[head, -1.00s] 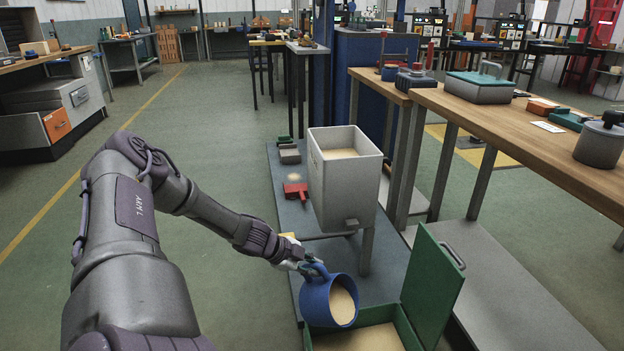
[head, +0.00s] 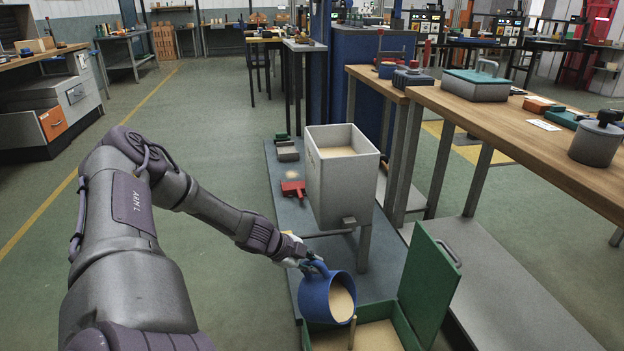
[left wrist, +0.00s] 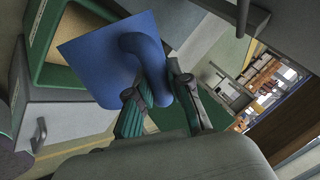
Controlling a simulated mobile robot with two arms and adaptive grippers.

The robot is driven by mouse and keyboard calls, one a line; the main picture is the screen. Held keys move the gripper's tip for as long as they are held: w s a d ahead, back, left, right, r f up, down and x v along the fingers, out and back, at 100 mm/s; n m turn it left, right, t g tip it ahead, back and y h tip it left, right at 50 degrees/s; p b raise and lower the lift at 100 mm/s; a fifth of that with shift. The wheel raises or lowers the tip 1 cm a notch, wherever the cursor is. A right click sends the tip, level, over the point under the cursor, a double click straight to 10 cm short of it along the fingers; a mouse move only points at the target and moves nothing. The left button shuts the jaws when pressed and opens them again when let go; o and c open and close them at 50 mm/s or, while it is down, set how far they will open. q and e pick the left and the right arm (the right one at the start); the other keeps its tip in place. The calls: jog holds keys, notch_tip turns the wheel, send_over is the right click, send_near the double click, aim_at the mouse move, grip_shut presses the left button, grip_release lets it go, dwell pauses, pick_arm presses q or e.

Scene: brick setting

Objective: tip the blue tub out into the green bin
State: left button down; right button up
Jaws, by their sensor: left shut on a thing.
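The blue tub (head: 318,299) is tilted over the green bin (head: 408,331), its mouth turned to the right and toward me. Pale sand-like material lies inside the tub, and a thin stream of it falls from the lower lip into the bin. The bin's lid (head: 431,284) stands open on the right, and similar pale material shows inside the bin. My left gripper (head: 308,267) is shut on the tub's handle. In the left wrist view the fingers (left wrist: 158,92) close around the handle, beside the tub's blue side (left wrist: 95,60). My right gripper is not in view.
A pale hopper (head: 342,186) holding similar material stands just behind the tub. A red scoop (head: 293,189) lies on the blue-grey platform (head: 284,219) to its left. A long wooden workbench (head: 500,125) runs along the right. The floor to the left is open.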

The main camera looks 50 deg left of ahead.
pick_arm(q)
jog(key=shift+w+d+r, duration=0.1)
jog(key=shift+d+r, duration=0.1)
jog(key=shift+r, duration=0.1)
jog(key=shift+d, duration=0.15)
jog(key=shift+w+d+m+y, duration=0.2)
jog(key=shift+d+m+y, duration=0.1)
jog(key=shift+d+y, duration=0.2)
jog(key=shift+w+d+g, duration=0.1)
jog(key=shift+g, duration=0.2)
jog(key=shift+d, duration=0.15)
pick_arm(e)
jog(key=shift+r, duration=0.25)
pick_arm(q)
jog(key=shift+w+d+y, duration=0.1)
jog(key=shift+y, duration=0.2)
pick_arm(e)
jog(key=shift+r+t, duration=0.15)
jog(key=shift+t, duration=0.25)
